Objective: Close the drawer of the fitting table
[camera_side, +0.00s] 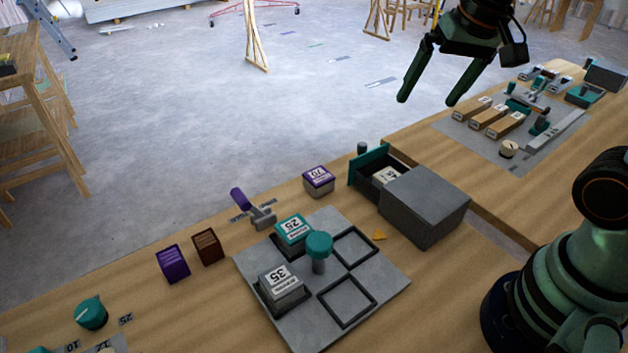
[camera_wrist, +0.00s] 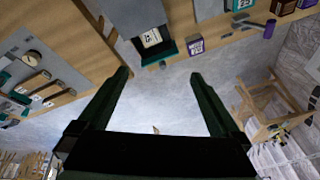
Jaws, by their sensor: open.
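The drawer (camera_side: 368,167) is pulled out of the grey drawer box (camera_side: 428,207) on the wooden table. Its front panel is teal, and a pale labelled block (camera_side: 388,175) lies inside it. In the wrist view the drawer's teal front (camera_wrist: 160,54) shows near the top, with the labelled block (camera_wrist: 151,38) behind it. My gripper (camera_side: 428,101) is open and empty, raised high above and apart from the drawer. In the wrist view its two fingers (camera_wrist: 161,76) are spread wide, with the drawer front beyond their tips.
A purple labelled block (camera_side: 318,181) stands close beside the drawer. A grey tray (camera_side: 376,303) with blocks and a teal knob (camera_side: 319,246) lies nearer. A purple-handled lever (camera_side: 252,209) is on the table. A panel of sliders (camera_side: 497,119) is at the right.

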